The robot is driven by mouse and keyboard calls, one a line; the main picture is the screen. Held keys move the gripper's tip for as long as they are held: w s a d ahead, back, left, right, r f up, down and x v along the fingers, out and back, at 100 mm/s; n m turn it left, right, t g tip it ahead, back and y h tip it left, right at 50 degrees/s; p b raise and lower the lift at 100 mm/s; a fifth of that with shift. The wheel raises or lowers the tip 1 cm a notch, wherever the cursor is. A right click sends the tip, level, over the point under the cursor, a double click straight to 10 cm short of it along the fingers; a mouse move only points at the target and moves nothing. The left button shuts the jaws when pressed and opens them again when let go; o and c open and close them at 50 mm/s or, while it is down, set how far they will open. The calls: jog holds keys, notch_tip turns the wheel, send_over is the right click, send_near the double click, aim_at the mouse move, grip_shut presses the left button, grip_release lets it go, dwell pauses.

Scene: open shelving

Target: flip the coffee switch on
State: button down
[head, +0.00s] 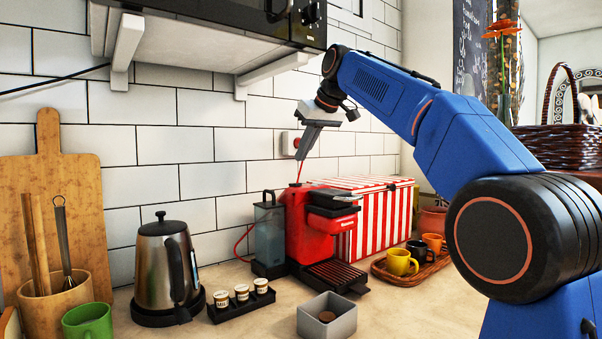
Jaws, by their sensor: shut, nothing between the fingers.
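The red coffee machine (313,236) stands on the counter against the tiled wall, with a black drip tray at its front. A small white wall plate with a red part (290,143) is on the tiles above it; I take this to be the switch, but whether it is on is too small to tell. My gripper (300,157) points down, shut and empty, just right of the plate in the picture and above the machine. It partly covers the plate's right side; I cannot tell whether it touches it. A thin red cord (298,173) shows below the fingertips.
A microwave (250,20) on a bracketed shelf hangs above left of my gripper. A kettle (166,265), a pod holder (241,304) and a grey box (327,321) stand in front. A striped box (375,222) and a cup tray (412,270) are at right.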

aim_at(301, 188)
jog(key=f, duration=0.2)
jog(key=w+f, duration=0.1)
jog(key=shift+a+f, duration=0.25)
jog(key=shift+a, duration=0.05)
jog(key=shift+s+f, duration=0.1)
jog(key=shift+f, duration=1.1)
jog(key=shift+s+d+f, duration=0.1)
jog(key=shift+f, duration=0.2)
jog(key=shift+r, duration=0.2)
jog(key=shift+r, duration=0.6)
jog(key=shift+s+d+r, duration=0.2)
jog(key=shift+r, duration=0.25)
jog(key=v, duration=1.6)
jog(key=shift+s, duration=0.15)
